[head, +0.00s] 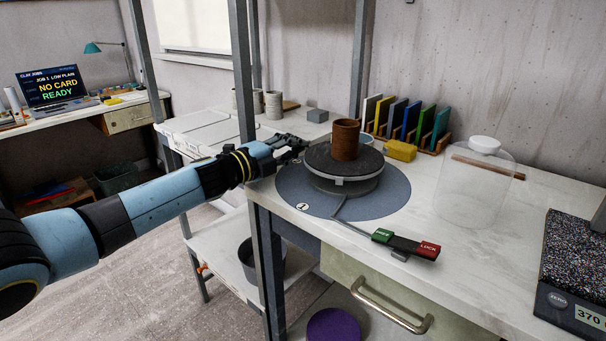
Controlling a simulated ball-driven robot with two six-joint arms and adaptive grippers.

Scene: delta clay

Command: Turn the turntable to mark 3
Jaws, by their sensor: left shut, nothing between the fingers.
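The turntable (362,160) is a dark round disc on the white bench, standing on a blue-grey round base mat (385,203). A brown clay cylinder (345,140) stands upright on it. A white tab shows at the disc's front edge. A mark numbered 1 (303,207) shows on the mat's front left; mark 3 cannot be made out. A lever with a green FREE and red LOCK block (405,244) reaches out in front. My left gripper (303,150) is shut and empty at the disc's left edge; I cannot tell whether it touches. My right gripper is not in view.
A clear container with a white lid (475,185) stands right of the turntable. A yellow block (401,150) and a rack of coloured tiles (408,120) are behind. A grey post (243,70) rises by my left arm. A scale (575,270) sits at far right.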

